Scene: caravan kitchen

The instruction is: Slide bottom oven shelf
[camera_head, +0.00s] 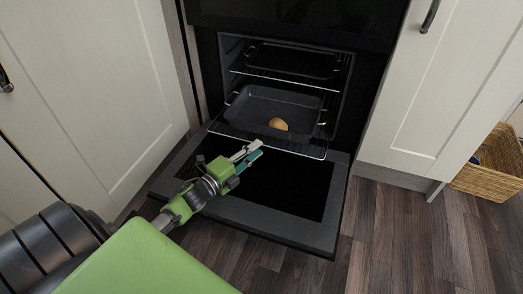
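The oven stands open, with its door (310,236) folded down flat. The bottom oven shelf (312,151) is a wire rack that sticks out of the cavity over the door. A dark roasting tray (297,106) sits on it, with a round brown food item (278,124) at the tray's front. A second rack (320,87) above holds another dark tray (290,62). My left gripper (257,150) is above the door, with its fingertips close to the bottom shelf's front edge. Its fingers look slightly parted; I cannot tell whether they touch the shelf. My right gripper is not in view.
Cream cupboard doors flank the oven at left (90,80) and right (440,85). A wicker basket (492,167) stands on the floor at the far right. The wooden floor (410,235) in front of the right cupboard is clear.

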